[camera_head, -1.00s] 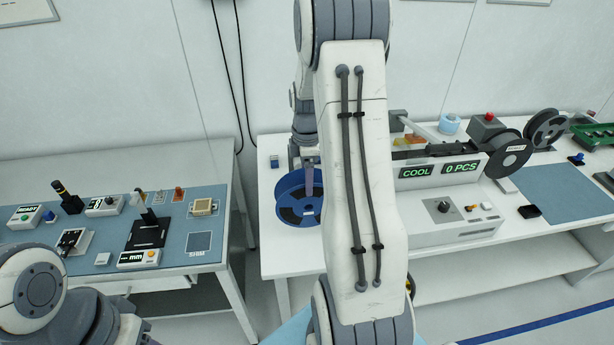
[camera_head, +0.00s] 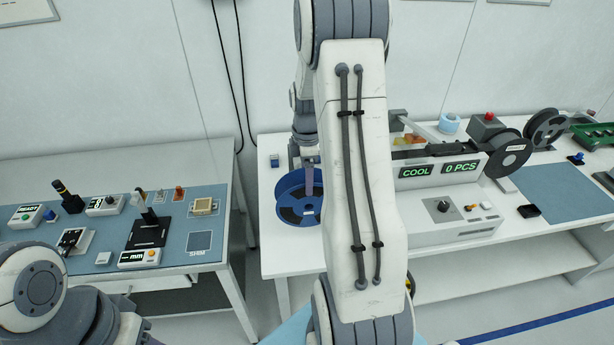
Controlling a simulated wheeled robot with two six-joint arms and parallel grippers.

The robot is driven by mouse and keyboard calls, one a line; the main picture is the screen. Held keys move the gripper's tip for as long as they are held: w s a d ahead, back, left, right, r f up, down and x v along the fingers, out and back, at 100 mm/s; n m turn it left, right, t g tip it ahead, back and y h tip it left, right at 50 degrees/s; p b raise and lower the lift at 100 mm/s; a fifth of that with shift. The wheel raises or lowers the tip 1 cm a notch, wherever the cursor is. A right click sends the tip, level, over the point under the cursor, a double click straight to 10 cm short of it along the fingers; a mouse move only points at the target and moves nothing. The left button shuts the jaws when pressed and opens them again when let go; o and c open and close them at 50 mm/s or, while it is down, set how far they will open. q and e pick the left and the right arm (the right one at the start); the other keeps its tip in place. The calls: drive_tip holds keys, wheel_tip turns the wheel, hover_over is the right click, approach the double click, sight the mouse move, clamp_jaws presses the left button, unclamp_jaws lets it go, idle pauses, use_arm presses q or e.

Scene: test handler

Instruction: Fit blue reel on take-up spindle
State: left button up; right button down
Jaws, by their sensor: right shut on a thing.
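The blue reel (camera_head: 291,209) is at the left end of the right-hand table, with a dark inner face and a small white label. My right gripper (camera_head: 309,190) comes down over the reel from behind and is shut on it. My right arm's large white link hides the reel's right side and the table beyond it. I cannot tell whether the reel touches the table. The take-up spindle cannot be made out. My left arm shows at the lower left, but its gripper is out of view.
A tape machine (camera_head: 447,205) with "COOL" and "0 PCS" displays stands on the right-hand table (camera_head: 274,258). A black reel (camera_head: 508,155) is mounted at its right. A blue mat (camera_head: 562,190) lies farther right. The left table (camera_head: 170,277) holds small instruments, with a gap between the tables.

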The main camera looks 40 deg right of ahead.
drive_tip(key=shift+w+d+p, duration=0.35)
drive_tip(key=shift+w+d, duration=0.05)
drive_tip(key=shift+w, duration=0.2)
drive_tip(key=shift+w+d+p, duration=0.3)
drive_tip(key=shift+w+d, duration=0.05)
drive_tip(key=shift+w, duration=0.25)
idle(0.5)
drive_tip(key=shift+w+d, duration=0.15)
drive_tip(key=shift+w, duration=0.15)
drive_tip(key=shift+w+d+p, duration=0.45)
drive_tip(key=shift+w+d, duration=0.1)
drive_tip(key=shift+w, duration=0.35)
drive_tip(key=shift+w+d+p, duration=0.45)
drive_tip(key=shift+w+d, duration=0.15)
drive_tip(key=shift+w, duration=0.35)
drive_tip(key=shift+w+d+p, duration=0.45)
drive_tip(key=shift+w+d, duration=0.1)
drive_tip(key=shift+w, duration=0.35)
unclamp_jaws()
drive_tip(key=shift+r, duration=0.25)
wheel_tip(320, 180, up, 10)
drive_tip(key=b, duration=0.3)
